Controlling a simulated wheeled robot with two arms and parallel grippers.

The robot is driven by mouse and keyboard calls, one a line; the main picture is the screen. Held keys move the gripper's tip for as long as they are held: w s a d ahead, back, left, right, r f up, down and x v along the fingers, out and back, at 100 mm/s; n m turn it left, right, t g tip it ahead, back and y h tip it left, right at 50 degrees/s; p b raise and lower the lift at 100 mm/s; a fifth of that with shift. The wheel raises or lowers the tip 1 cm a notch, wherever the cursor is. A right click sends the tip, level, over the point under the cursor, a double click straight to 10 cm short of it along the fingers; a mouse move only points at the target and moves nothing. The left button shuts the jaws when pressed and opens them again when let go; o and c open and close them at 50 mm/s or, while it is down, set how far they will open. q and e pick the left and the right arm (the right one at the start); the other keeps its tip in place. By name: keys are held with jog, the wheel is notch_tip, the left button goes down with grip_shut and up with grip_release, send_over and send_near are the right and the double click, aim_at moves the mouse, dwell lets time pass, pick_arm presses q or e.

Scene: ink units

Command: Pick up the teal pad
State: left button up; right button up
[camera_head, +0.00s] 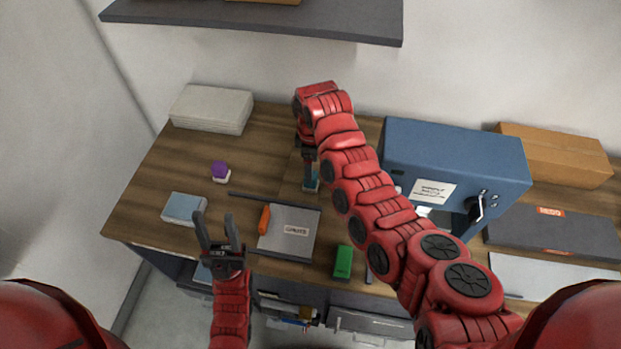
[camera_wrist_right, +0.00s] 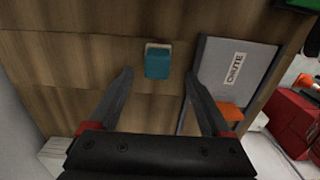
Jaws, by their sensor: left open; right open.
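The teal pad (camera_head: 312,184) is a small block with a pale edge on the wooden bench, partly hidden by my right gripper in the head view. In the right wrist view the teal pad (camera_wrist_right: 157,65) lies ahead, between the lines of the two fingers and apart from both. My right gripper (camera_wrist_right: 159,74) is open and empty, pointing down at the bench; it also shows in the head view (camera_head: 310,166), over the pad. My left gripper (camera_head: 215,216) is open and empty near the bench's front edge.
A grey labelled plate (camera_head: 302,218) with an orange-handled tool (camera_head: 264,219) lies in front of the pad. A green block (camera_head: 343,262), a purple-topped pad (camera_head: 219,169) and a light blue box (camera_head: 185,208) are nearby. A blue machine (camera_head: 455,150) stands right.

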jog(key=shift+f+p, duration=0.6)
jog(key=shift+w+a+f+p, duration=0.1)
jog(key=shift+w+f+p, duration=0.1)
jog(key=shift+f+p, duration=0.4)
jog(key=shift+s+a+f, duration=0.1)
jog(key=shift+f, duration=1.45)
grip_shut()
